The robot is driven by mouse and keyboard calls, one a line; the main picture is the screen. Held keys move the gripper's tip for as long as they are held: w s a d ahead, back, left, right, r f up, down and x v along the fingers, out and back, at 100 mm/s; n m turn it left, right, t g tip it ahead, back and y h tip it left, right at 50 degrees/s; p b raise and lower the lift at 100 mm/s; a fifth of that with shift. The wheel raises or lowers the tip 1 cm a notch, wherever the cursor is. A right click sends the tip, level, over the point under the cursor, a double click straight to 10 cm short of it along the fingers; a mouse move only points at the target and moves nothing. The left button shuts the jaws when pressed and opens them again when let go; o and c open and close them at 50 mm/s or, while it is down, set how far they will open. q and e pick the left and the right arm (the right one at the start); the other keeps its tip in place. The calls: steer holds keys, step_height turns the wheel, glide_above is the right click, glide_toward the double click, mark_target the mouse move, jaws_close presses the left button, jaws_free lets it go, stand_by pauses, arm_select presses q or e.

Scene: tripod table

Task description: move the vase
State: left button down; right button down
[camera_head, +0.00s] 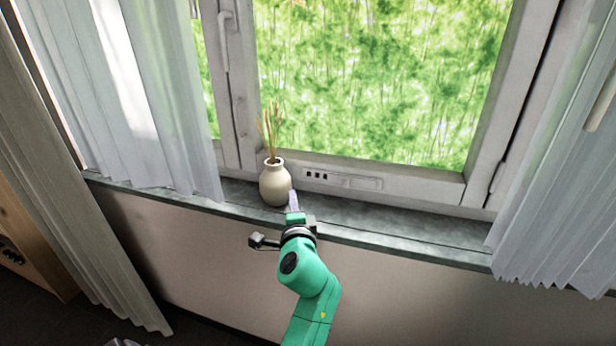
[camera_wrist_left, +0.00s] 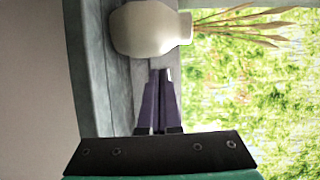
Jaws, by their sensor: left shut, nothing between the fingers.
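A cream vase (camera_head: 275,184) with dried stalks stands upright on the grey windowsill (camera_head: 390,222), close to the window frame. In the left wrist view the vase (camera_wrist_left: 146,30) lies sideways across the top of the picture because the camera is turned. My left gripper (camera_head: 293,199) is just to the right of the vase in the head view. Its purple fingers (camera_wrist_left: 160,97) are together with nothing between them, and their tips end just short of the vase body. Whether they touch it I cannot tell. My right gripper is in neither view.
The window frame (camera_head: 400,184) rises behind the sill, with a handle (camera_head: 224,42) on its left part. White curtains hang at the left (camera_head: 150,100) and right (camera_head: 560,180). The sill is clear to the right of the vase.

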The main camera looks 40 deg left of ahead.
mark_target(275, 181)
arm_select(q)
steer(key=shift+w+d+r, duration=0.2)
steer(key=shift+w, duration=0.5)
steer(key=shift+w+a+r, duration=0.15)
steer(key=shift+w+a+r+p, duration=0.15)
steer(key=shift+w+a, duration=0.15)
steer(key=shift+a, duration=0.35)
steer(key=shift+w+a+r+p, duration=0.15)
steer(key=shift+w+a, duration=0.15)
steer(key=shift+a, duration=0.3)
steer(key=x, duration=0.5)
steer(key=shift+w+f, duration=0.25)
steer(key=shift+f, duration=0.05)
steer(key=shift+w+a, duration=0.35)
steer(key=shift+a, duration=0.05)
